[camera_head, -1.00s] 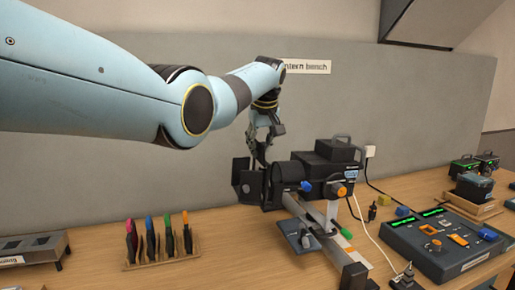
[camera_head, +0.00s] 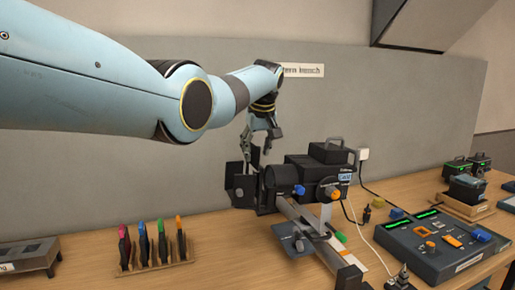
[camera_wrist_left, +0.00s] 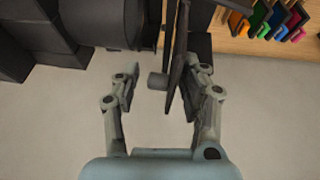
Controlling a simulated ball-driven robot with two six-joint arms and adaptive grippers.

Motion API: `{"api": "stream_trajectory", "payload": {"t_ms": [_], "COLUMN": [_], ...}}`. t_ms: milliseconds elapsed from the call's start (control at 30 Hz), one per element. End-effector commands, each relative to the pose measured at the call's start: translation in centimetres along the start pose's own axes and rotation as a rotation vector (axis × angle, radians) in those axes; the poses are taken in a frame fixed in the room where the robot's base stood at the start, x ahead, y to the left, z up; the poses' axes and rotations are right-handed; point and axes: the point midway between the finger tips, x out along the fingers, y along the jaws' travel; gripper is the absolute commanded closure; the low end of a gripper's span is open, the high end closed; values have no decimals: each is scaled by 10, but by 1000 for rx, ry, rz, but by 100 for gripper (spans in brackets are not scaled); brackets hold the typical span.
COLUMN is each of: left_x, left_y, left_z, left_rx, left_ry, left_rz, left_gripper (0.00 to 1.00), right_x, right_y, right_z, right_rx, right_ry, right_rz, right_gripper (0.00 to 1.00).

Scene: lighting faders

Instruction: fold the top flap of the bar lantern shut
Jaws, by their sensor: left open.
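The bar lantern (camera_head: 300,175) is a black lamp body on a rail, its front end facing left. Dark flaps (camera_head: 235,180) stand at that front end; which one is the top flap is hard to tell in the head view. My left gripper (camera_head: 257,156) is open, pointing down over the lantern's front end. In the left wrist view, a thin dark flap (camera_wrist_left: 181,65), seen nearly edge-on, with a short grey knob (camera_wrist_left: 157,81), lies between the spread fingers of the left gripper (camera_wrist_left: 165,88). The right gripper is not in view.
A rack of coloured pens or tools (camera_head: 155,255) stands left of the lantern on the wooden bench. A control desk with faders (camera_head: 435,240) stands to the right. A grey wall panel (camera_head: 130,175) rises behind. Bare bench lies between rack and lantern.

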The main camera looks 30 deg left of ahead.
Motion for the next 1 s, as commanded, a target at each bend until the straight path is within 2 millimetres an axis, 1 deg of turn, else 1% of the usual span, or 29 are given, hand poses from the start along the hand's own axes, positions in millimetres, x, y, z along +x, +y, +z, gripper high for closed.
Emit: {"api": "stream_trajectory", "payload": {"t_ms": [33, 133, 233, 267, 400, 500, 633, 800, 1000], "left_x": [0, -6, -20, -25, -60, -82, -104, -118, -120], "left_y": [0, 0, 1, 1, 3, 3, 4, 4, 4], "left_z": [0, 0, 0, 0, 0, 0, 1, 1, 1], "left_rx": [0, 0, 1, 1, 1, 1, 3, 3, 3], "left_ry": [0, 2, 2, 3, 3, 3, 2, 1, 0], "left_rz": [-1, 0, 1, 2, 3, 3, 3, 2, 1], "left_gripper": [57, 57, 57, 57, 57, 57, 57, 57, 57], "right_x": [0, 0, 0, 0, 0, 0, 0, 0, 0], "right_y": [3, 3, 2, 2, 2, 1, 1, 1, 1], "right_z": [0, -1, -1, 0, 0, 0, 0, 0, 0], "right_rx": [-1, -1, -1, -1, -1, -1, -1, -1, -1], "right_ry": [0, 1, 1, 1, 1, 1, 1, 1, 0], "right_rz": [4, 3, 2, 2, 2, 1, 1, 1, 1], "right_gripper": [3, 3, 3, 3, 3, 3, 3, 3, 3]}}
